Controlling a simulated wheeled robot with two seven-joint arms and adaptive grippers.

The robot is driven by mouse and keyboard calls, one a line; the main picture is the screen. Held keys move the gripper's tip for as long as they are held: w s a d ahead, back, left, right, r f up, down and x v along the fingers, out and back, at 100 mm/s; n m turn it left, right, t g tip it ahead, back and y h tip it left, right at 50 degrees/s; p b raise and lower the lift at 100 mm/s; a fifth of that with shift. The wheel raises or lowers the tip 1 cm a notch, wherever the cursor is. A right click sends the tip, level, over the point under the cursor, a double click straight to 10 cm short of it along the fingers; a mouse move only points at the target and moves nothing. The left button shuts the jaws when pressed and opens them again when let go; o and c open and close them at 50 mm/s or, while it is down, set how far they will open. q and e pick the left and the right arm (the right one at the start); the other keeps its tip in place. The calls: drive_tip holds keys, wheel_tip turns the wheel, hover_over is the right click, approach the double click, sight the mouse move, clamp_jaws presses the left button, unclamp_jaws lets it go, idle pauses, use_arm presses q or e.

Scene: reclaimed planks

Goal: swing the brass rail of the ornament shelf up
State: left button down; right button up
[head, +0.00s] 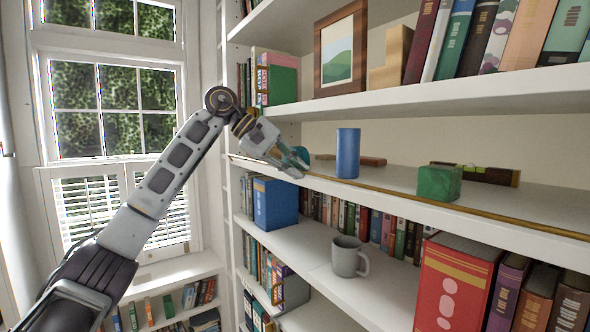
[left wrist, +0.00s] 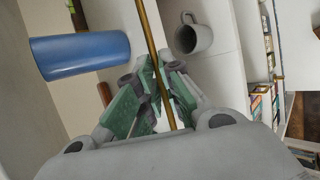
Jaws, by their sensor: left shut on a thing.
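The brass rail (head: 450,206) is a thin rod running along the front edge of the ornament shelf (head: 400,180). In the head view it looks level with the shelf's edge; I cannot tell its exact height. My left gripper (head: 296,164) is at the left part of the rail, with its green-padded fingers closed around it. In the left wrist view the rail (left wrist: 152,45) passes between the fingers of the left gripper (left wrist: 158,82). The grip point itself is partly hidden by the fingers. My right gripper is in neither view.
A grey mug (head: 348,257) and books are on the shelf below. A framed picture (head: 341,50) stands above. A window (head: 115,90) is at left.

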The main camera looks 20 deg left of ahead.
use_arm(q)
drive_tip(key=c, duration=1.6)
unclamp_jaws()
drive_tip(key=shift+s, duration=0.1)
drive_tip(key=shift+o, duration=0.2)
drive_tip(key=shift+a+r, duration=0.1)
drive_tip(key=v, duration=1.2)
